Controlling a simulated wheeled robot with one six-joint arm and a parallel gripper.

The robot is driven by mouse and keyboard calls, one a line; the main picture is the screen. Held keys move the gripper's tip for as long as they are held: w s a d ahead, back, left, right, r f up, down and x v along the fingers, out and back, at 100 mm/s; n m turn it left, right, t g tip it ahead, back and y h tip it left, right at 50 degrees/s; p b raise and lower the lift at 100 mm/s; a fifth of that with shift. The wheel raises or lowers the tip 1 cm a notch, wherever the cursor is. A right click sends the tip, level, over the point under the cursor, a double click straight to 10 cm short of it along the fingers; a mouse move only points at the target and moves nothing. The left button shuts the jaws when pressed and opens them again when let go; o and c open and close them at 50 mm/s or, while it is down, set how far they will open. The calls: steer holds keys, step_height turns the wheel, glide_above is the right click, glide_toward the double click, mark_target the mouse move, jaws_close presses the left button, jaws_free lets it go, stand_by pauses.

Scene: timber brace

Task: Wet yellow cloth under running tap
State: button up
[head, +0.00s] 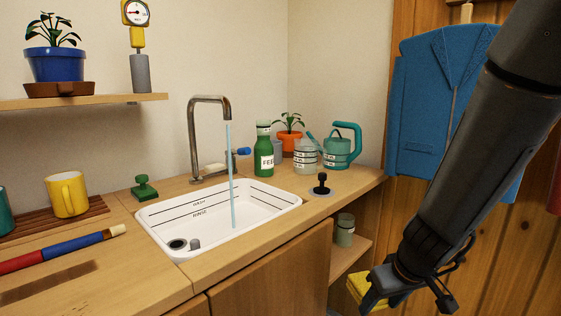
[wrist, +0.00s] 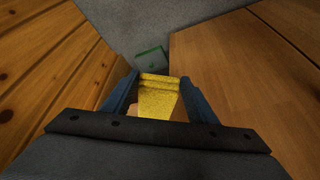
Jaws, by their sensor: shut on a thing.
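The yellow cloth (head: 357,286) is held in my gripper (head: 372,290) at the lower right of the head view, in front of the cabinet and below counter height. In the wrist view the cloth (wrist: 158,98) sits between the two blue fingers of my gripper (wrist: 160,95), which are shut on it. The tap (head: 208,105) is a curved metal spout at the back of the white sink (head: 262,220). A thin blue stream of water (head: 231,180) runs from it down into the sink. My gripper is to the right of the sink, well apart from the water.
A black-knobbed plunger (head: 321,186) stands by the sink's right rim. A green bottle (head: 264,150), clear jar (head: 306,156), plant pot (head: 290,140) and teal watering can (head: 343,148) stand behind. A blue coat (head: 430,100) hangs right. An open shelf (head: 345,258) holds a jar.

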steer(key=s+a+r+p, duration=0.2)
steer(key=s+r+p, duration=0.2)
steer(key=r+p, duration=1.05)
steer(key=s+a+r+p, duration=0.1)
steer(key=s+r+p, duration=0.3)
steer(key=r+p, duration=1)
steer(key=s+a+r+n+y+p, duration=0.1)
steer(key=s+a+r+n, duration=0.2)
steer(key=a, duration=0.6)
steer(key=s+a+r+n+g+y+p, duration=0.1)
steer(key=s+a+r+n+p, duration=0.1)
steer(key=a, duration=0.8)
step_height(320, 180, up, 3)
steer(key=shift+s+a+f+n, duration=0.25)
steer(key=shift+s+n, duration=0.45)
steer(key=shift+s, duration=0.45)
steer(key=shift+w, duration=0.15)
